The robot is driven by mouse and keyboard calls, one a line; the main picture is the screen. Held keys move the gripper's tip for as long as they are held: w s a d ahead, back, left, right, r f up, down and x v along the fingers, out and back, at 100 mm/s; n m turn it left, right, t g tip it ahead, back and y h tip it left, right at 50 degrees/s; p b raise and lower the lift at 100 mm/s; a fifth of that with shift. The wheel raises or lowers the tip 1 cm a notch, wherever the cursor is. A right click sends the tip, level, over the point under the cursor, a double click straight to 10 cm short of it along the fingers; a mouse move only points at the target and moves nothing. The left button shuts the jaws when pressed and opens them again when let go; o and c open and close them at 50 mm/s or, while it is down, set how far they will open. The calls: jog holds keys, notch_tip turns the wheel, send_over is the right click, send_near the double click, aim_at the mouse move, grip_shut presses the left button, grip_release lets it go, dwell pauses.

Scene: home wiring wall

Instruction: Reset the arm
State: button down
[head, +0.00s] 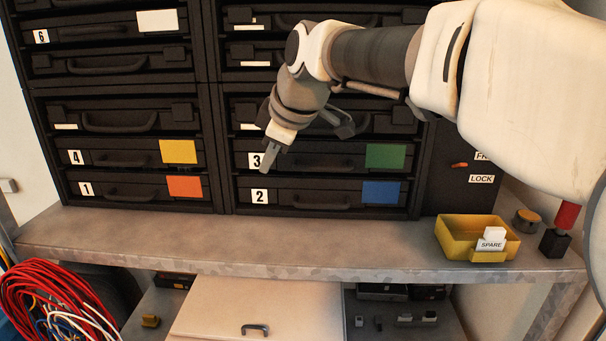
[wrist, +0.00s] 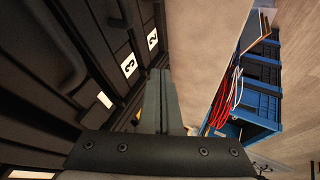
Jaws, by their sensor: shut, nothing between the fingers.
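My arm reaches in from the right in the head view. My gripper (head: 268,158) points down in front of the black drawer cabinet, close to the label 3. It is shut and empty. In the wrist view the shut fingers of my gripper (wrist: 160,85) show at the centre, beside the drawer fronts with labels 3 (wrist: 129,65) and 2 (wrist: 152,39). My arm hides part of the upper drawers in the head view.
A metal shelf (head: 330,250) runs below the cabinet, mostly clear. A yellow SPARE bin (head: 455,238) stands at its right. Red cable (head: 50,300) lies at lower left. A blue crate (wrist: 250,105) shows in the wrist view. A white panel with a handle (head: 255,305) is below the shelf.

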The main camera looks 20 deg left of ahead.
jog(key=v, duration=0.5)
jog(key=s+d+f+m+t+h, duration=0.1)
jog(key=s+d+f+m+h, duration=0.3)
jog(key=d, duration=0.6)
jog(key=s+d+f+m+y, duration=0.1)
jog(key=d+f+m, duration=0.1)
jog(key=d+m, duration=0.5)
jog(key=s+d+f+m+h+b, duration=0.1)
jog(key=s+d+f+m+h, duration=0.1)
jog(key=s+d+f+m, duration=0.6)
jog(key=s+d+f, duration=0.4)
jog(key=d, duration=0.4)
jog(key=shift+s+d+f+h, duration=0.3)
jog(key=shift+s+d+h, duration=0.05)
jog(key=shift+s+h, duration=0.05)
